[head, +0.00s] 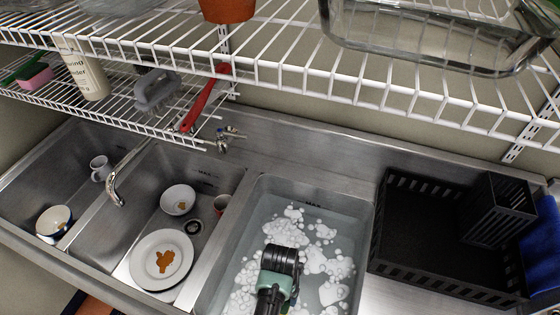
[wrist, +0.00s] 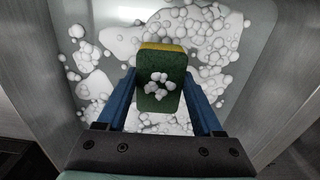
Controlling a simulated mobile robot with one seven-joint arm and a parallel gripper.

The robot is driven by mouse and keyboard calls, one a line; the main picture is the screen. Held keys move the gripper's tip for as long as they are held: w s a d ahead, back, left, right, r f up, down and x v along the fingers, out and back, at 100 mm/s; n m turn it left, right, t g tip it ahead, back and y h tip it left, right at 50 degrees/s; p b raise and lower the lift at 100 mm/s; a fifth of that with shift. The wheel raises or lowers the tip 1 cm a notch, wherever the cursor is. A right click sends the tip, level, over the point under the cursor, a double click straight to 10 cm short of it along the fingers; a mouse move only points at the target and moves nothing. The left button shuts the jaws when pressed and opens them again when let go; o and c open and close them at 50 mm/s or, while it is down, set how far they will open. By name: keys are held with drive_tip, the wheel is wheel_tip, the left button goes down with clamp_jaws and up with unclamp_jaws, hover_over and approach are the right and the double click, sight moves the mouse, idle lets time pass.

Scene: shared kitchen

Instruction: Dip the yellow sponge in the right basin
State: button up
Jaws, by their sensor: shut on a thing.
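The sponge (wrist: 172,73) is between the two blue fingers of my gripper (wrist: 160,88), which is shut on it. Its dark green face is toward the wrist camera, and a yellow edge shows at its far end. A clump of white foam bubbles covers part of the green face. The right basin (head: 364,212) holds greyish water with patches of white foam, and my gripper is low over or in it. Foam lies around the sponge in the wrist view; I cannot tell how deep the sponge sits. In the head view, my wrist mostly hides the sponge.
The middle basin holds a stained plate (head: 147,248), a bowl (head: 177,194) and a red cup (head: 222,204). The left basin holds a mug (head: 99,168) and a bowl (head: 54,222). A black rack (head: 405,215) stands to the right. Wire shelves (head: 290,72) hang above.

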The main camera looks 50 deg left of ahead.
wheel_tip(320, 180, up, 14)
drive_tip(key=p, duration=0.9)
drive_tip(key=s+d+p, duration=0.1)
drive_tip(key=s+r+p, duration=0.1)
drive_tip(key=s+p, duration=0.1)
drive_tip(key=s+d+p, duration=0.1)
drive_tip(key=p, duration=0.1)
drive_tip(key=shift+s+d+r, duration=0.15)
drive_tip(key=shift+d+r, duration=0.15)
drive_tip(key=shift+r, duration=0.05)
